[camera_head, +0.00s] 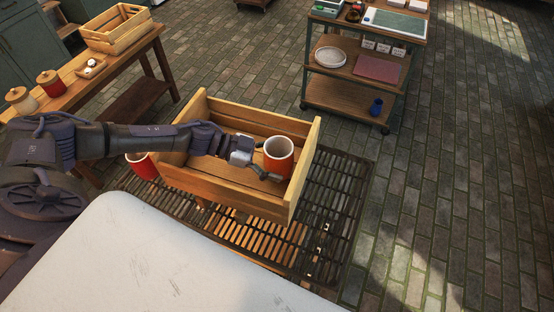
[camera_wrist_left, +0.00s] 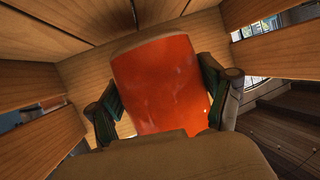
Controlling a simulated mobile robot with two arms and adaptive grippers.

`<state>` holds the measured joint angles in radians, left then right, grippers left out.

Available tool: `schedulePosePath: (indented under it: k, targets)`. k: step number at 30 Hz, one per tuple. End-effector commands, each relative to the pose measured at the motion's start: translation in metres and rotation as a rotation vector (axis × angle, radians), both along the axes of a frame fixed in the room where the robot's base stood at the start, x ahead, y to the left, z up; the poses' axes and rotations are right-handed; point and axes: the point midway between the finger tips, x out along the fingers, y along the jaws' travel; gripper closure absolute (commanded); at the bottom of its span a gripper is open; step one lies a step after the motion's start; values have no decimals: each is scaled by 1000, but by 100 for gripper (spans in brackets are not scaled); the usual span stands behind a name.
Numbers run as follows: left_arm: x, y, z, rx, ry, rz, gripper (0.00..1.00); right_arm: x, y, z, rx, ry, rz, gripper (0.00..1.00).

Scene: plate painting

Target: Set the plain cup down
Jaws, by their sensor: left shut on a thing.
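A plain orange-red cup (camera_head: 278,157) with a pale rim and pale inside is in the head view, inside the wooden crate (camera_head: 225,199), towards its right end. My left gripper (camera_head: 270,172) is shut on the cup from the left. In the left wrist view the cup (camera_wrist_left: 160,85) is upright between both fingers of the gripper (camera_wrist_left: 165,100), with crate boards around it. Whether the cup's base touches the crate floor cannot be told. A second red cup (camera_head: 143,167) is partly hidden beside the crate's left end. My right gripper is not in view.
The crate stands on a dark slatted surface (camera_head: 335,200). A white surface (camera_head: 150,255) fills the lower left. A wooden bench (camera_head: 130,50) at upper left holds jars and a smaller crate (camera_head: 115,28). A shelf cart (camera_head: 345,95) stands behind. The brick floor at right is clear.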

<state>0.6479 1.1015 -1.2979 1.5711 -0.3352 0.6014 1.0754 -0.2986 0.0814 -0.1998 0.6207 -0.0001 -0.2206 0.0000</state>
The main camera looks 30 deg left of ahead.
Motion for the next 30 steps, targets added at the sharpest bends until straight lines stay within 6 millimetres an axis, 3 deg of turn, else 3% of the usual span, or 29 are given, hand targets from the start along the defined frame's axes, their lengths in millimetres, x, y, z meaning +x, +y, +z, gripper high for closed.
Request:
schedulePosePath:
  k: [21,22,25,30]
  targets:
    - [1,0,-10,-2,-3,-1,66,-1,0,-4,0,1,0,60]
    - [0,0,-11,-1,-1,0,15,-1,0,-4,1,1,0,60]
    - [0,0,-11,-1,-1,0,0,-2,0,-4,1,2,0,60]
    - [0,0,-11,-1,-1,0,0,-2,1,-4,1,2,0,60]
